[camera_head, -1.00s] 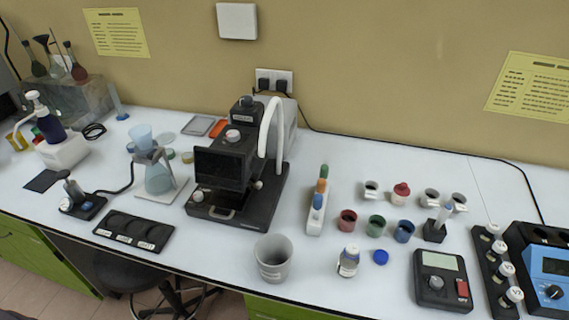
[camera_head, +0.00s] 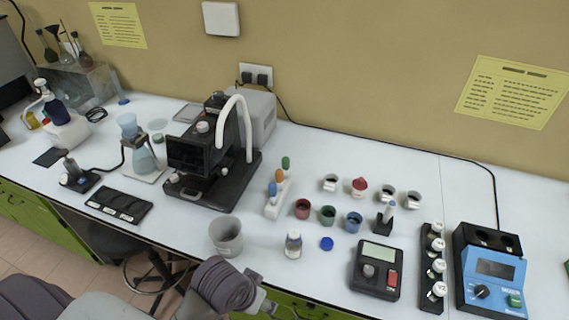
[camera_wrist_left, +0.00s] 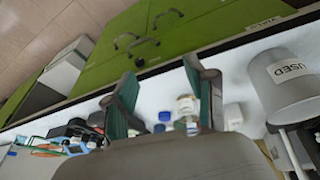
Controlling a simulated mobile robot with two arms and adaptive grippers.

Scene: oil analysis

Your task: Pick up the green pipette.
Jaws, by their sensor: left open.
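The green pipette (camera_head: 286,163) stands upright at the far end of a small white rack (camera_head: 272,209) in the head view. An orange pipette (camera_head: 279,175) and a blue pipette (camera_head: 272,190) stand in front of it in the same rack. My left arm comes in at the bottom of the head view, well short of the rack. My left gripper (camera_wrist_left: 165,88) shows in the wrist view with its fingers apart and nothing between them. I cannot make out the green pipette in the wrist view. My right gripper is not in view.
A grey bin (camera_head: 226,243), marked USED in the wrist view (camera_wrist_left: 305,82), stands near the front edge, left of the rack. A dark microscope-like machine (camera_head: 205,160) is left of the rack. Red (camera_head: 303,208), green (camera_head: 327,215) and blue (camera_head: 352,222) cups stand to its right.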

